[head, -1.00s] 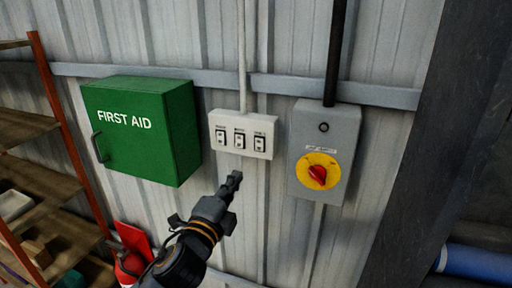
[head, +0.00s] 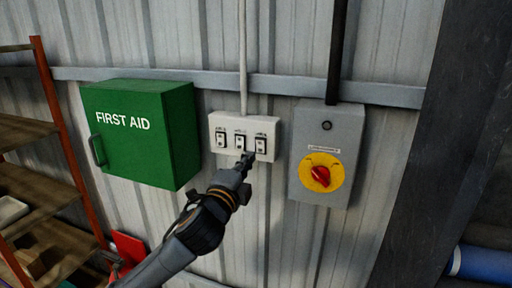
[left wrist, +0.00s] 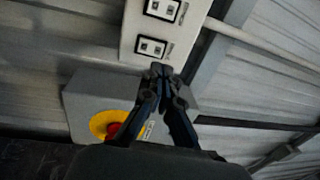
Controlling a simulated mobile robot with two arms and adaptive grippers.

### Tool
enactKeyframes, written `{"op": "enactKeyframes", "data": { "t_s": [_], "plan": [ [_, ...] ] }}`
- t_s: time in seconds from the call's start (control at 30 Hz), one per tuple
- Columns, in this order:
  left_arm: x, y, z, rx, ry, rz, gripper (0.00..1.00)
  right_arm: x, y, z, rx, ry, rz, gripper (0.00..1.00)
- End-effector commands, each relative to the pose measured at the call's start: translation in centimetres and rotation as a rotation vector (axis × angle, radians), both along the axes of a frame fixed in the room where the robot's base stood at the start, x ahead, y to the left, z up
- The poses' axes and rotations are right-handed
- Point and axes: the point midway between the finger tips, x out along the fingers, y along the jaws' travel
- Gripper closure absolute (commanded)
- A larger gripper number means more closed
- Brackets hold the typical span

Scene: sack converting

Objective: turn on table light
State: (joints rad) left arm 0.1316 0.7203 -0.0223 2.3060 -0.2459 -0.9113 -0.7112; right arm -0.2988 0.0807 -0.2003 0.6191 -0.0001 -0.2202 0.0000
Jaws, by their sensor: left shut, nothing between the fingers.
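A white switch panel (head: 229,126) with three rocker switches in a row is mounted on the corrugated wall. The labels above the switches are too small to read. My left gripper (head: 247,159) is shut and empty, with its tips at the panel's lower edge, between the middle switch (head: 240,141) and the right switch (head: 261,145). In the left wrist view the shut fingertips (left wrist: 161,70) lie just below the nearest switch (left wrist: 151,47); I cannot tell whether they touch the panel. No table light is in view. My right gripper is not in view.
A green first aid box (head: 140,133) hangs left of the panel. A grey box (head: 325,155) with a red rotary knob (head: 320,176) on yellow is at its right. A shelf rack (head: 62,130) stands at far left, a dark column (head: 425,140) at right.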

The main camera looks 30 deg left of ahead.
Motion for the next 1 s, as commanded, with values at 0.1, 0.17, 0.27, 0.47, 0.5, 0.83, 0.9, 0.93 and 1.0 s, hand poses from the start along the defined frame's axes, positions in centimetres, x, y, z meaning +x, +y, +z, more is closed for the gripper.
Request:
{"op": "enactKeyframes", "data": {
  "t_s": [0.1,0.17,0.27,0.47,0.5,0.83,0.9,0.93,1.0],
  "plan": [
    [2.4,0.6,0.7,-0.002,0.0,0.001,1.0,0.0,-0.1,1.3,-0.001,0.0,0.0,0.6],
    [3.3,0.8,0.8,-0.002,0.0,0.002,1.0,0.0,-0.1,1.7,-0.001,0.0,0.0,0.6],
    [4.6,1.1,0.8,-0.002,0.0,0.001,1.0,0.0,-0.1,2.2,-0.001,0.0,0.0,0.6],
    [5.8,1.4,0.8,-0.001,0.0,0.001,1.0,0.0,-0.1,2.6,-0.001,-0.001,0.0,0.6],
    [5.9,1.4,0.8,-0.001,0.0,0.0,1.0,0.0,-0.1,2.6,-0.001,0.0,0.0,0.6],
    [5.9,1.4,0.7,-0.001,0.0,0.0,1.0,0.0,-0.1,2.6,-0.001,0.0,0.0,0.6],
    [6.2,1.5,1.0,-0.001,0.0,0.0,1.0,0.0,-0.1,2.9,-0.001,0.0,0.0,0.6],
    [6.3,1.5,1.1,-0.001,0.0,0.0,1.0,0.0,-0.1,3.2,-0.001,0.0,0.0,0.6],
    [6.3,1.5,0.8,0.0,0.0,0.0,1.0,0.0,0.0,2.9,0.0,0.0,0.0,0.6]
  ]
}}
